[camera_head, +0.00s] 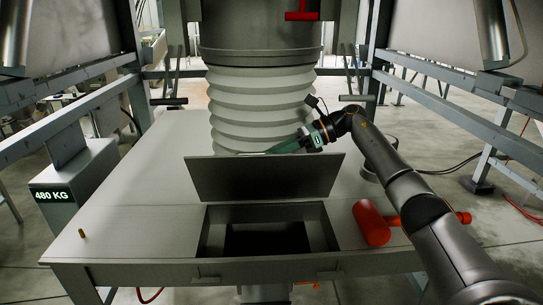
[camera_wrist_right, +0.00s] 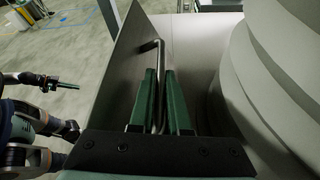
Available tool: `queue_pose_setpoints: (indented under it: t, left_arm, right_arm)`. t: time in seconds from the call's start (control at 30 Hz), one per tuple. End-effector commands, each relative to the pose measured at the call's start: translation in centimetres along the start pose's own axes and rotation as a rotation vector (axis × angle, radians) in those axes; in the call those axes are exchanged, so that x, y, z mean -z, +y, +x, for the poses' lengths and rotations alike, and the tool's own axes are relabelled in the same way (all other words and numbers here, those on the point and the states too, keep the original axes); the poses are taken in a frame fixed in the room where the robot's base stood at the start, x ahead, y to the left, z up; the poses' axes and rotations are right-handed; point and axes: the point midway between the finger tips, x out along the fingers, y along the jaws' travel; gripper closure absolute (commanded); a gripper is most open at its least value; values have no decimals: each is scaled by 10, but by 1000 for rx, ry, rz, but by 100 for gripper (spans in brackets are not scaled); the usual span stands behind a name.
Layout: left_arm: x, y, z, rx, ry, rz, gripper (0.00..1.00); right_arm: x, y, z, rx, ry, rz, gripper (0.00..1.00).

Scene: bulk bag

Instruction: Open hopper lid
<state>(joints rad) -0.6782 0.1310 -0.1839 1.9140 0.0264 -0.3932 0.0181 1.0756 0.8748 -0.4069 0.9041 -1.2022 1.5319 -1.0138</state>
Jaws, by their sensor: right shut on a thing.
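The hopper lid (camera_head: 265,177) is a dark grey plate standing raised, nearly upright, at the back edge of the rectangular hopper opening (camera_head: 212,240). The opening in the table top is uncovered and dark inside. My right gripper (camera_head: 270,150) reaches in from the right behind the lid's top edge. In the right wrist view, its green fingers (camera_wrist_right: 159,95) are shut on the lid's bent metal handle (camera_wrist_right: 160,50). The lid (camera_wrist_right: 120,75) is a tall plate left of the fingers there.
A pale ribbed bellows (camera_head: 262,100) stands close behind the lid and the gripper. A red mallet (camera_head: 371,223) lies right of the opening, near my right arm. A 480 KG display (camera_head: 52,195) is at left. The table's left part is mostly clear.

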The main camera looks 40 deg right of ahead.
Motion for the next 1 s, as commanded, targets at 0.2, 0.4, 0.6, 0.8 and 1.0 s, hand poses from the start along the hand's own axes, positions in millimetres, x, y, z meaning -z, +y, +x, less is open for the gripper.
queue_pose_setpoints:
  t: [0.2,0.4,0.6,0.8,1.0]
  left_arm:
    - [1,0,-1,0,0,0,100]
    - [1,0,-1,0,-1,1,100]
    - [1,0,-1,0,-1,1,100]
    - [1,0,-1,0,-1,1,100]
    - [1,0,-1,0,-1,1,100]
  right_arm:
    - [-4,-6,-2,-12,-5,33,100]
    - [-4,-8,-2,-16,-4,43,100]
    - [-3,-8,-1,-17,-3,44,100]
    - [-3,-8,-1,-17,-3,43,78]
    - [-2,-8,-1,-17,-1,43,73]
